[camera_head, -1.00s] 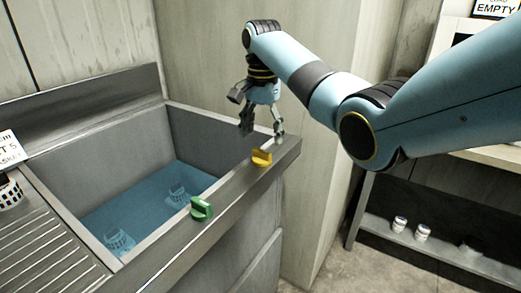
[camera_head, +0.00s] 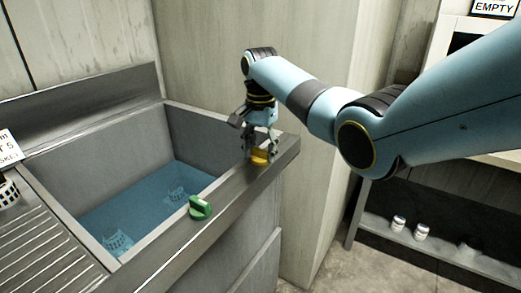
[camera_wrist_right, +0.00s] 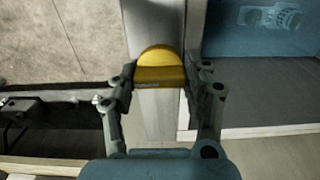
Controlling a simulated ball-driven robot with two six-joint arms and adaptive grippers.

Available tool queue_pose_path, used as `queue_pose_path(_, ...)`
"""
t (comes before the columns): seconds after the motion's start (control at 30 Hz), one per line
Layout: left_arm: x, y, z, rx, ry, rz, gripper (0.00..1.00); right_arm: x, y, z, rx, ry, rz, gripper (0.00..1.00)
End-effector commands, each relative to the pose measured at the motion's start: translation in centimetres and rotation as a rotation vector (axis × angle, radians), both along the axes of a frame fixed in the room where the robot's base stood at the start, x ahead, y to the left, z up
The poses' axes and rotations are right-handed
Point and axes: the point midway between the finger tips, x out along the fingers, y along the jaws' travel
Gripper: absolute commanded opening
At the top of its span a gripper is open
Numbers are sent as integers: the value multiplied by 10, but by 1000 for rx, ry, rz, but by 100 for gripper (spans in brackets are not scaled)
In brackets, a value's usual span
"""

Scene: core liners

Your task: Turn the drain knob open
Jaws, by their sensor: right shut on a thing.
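A yellow knob (camera_head: 260,157) sits on the front rim of the sink near its right end. It also shows in the right wrist view (camera_wrist_right: 160,68), between the two fingers. A green knob (camera_head: 200,208) is on the same rim further left, with nothing touching it. My right gripper (camera_head: 259,148) reaches down over the yellow knob and is shut on it; in the right wrist view its fingers (camera_wrist_right: 158,88) lie on both sides of the knob. The pictures do not show which knob is the drain knob. My left gripper is not in view.
The sink (camera_head: 190,130) holds blue water (camera_head: 150,212) with two baskets (camera_head: 118,243) in it. A ribbed drainboard (camera_head: 45,250) lies at left. A wall stands close behind the yellow knob. A shelf (camera_head: 440,250) with small containers is at right.

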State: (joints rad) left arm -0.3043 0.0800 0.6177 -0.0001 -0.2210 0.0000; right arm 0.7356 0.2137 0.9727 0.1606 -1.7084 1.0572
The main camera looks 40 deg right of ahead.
Motion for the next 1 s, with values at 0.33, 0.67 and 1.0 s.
queue_pose_path(0.33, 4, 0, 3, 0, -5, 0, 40, 0, 0, 1, 0, 1, 14, 17)
queue_pose_path(0.67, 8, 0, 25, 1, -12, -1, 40, 0, 0, 4, 0, 2, 175, 17)
queue_pose_path(1.0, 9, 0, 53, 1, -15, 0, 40, 0, 0, 4, 2, 2, 487, 17)
